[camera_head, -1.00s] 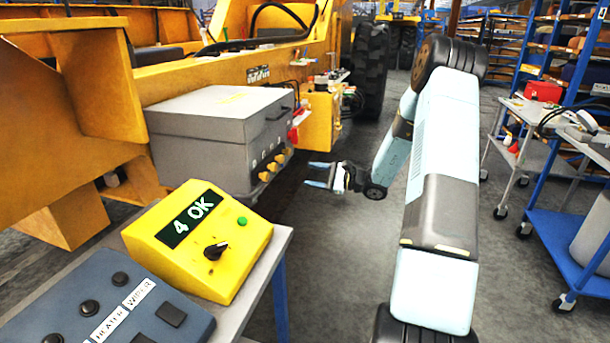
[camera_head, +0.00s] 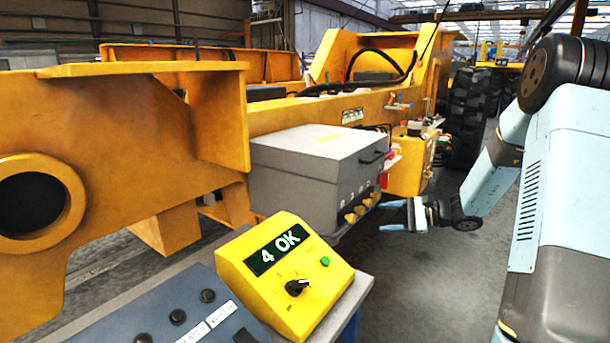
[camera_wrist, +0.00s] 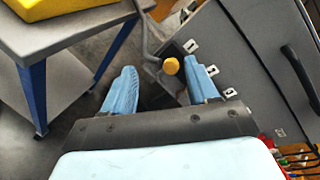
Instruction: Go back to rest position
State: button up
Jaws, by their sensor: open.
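My gripper (camera_head: 392,215) is open and empty, held out in front of the grey box in the head view. In the wrist view its two blue fingers stand wide apart (camera_wrist: 160,88), with a yellow knob (camera_wrist: 171,66) showing between them. The grey box (camera_head: 300,170) is fixed to the yellow machine frame and has a row of yellow knobs (camera_head: 358,214) low on its front. I cannot tell how far the fingers are from the knobs, but nothing is held.
A yellow control box (camera_head: 285,275) reading "4 OK" and a dark switch panel (camera_head: 185,315) sit on a bench at the front. The yellow machine frame (camera_head: 120,110) fills the left. A large tyre (camera_head: 467,115) stands behind. Grey floor is open below my gripper.

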jog(key=s+a+r+n+g+h, duration=0.35)
jog(key=s+a+r, duration=0.25)
jog(key=s, duration=0.3)
jog(key=s+d+r+n+t+h, duration=0.1)
jog(key=s+r+n+h, duration=0.2)
jog(key=s, duration=0.5)
jog(key=s+d+r+n+t+h, duration=0.1)
jog(key=s+r+h, duration=0.3)
jog(key=s, duration=0.5)
jog(key=s+d+r+n+t+h, duration=0.1)
jog(key=s+d+r+n+h, duration=0.1)
jog(key=s, duration=0.7)
jog(key=r+n+h, duration=0.1)
jog(key=r+n, duration=0.1)
jog(key=shift+n+t+h, duration=0.35)
